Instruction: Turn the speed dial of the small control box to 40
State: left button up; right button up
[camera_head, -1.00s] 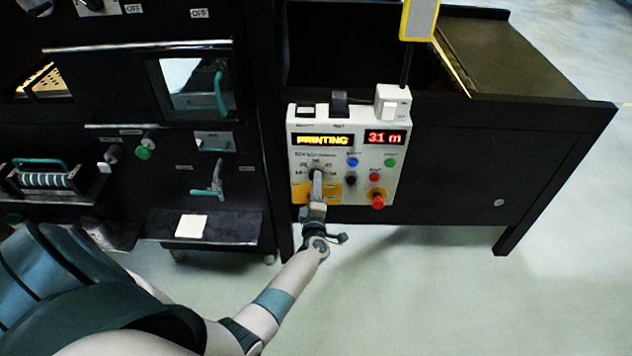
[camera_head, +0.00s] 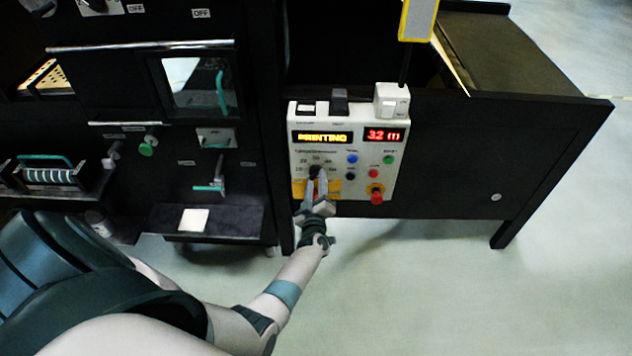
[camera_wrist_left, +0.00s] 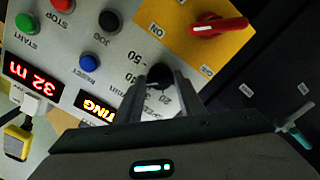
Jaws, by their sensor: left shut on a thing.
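The small control box (camera_head: 364,161) is white and hangs on the front of the black machine. Its black speed dial (camera_head: 316,171) sits at the lower left of the panel, with printed numbers around it. In the left wrist view the dial (camera_wrist_left: 158,74) is between the fingertips. My left gripper (camera_head: 316,179) is shut on the dial, reaching up from below; it also shows in the left wrist view (camera_wrist_left: 158,88). The fingers hide part of the dial and scale, and I cannot tell which number it points to. My right gripper is out of view.
The displays read PRINTING (camera_head: 322,137) and 32 m (camera_head: 384,135). Blue, black, green and red buttons lie right of the dial. A red switch on a yellow plate (camera_wrist_left: 218,27) is close to the gripper. Open floor (camera_head: 420,290) lies below.

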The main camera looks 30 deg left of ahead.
pick_arm(q)
jog(key=shift+f, duration=0.1)
jog(key=o, duration=1)
jog(key=shift+o, duration=0.2)
jog(key=p+v, duration=0.5)
jog(key=v, duration=1.2)
jog(key=shift+s, duration=0.2)
jog(key=shift+d+f, duration=0.1)
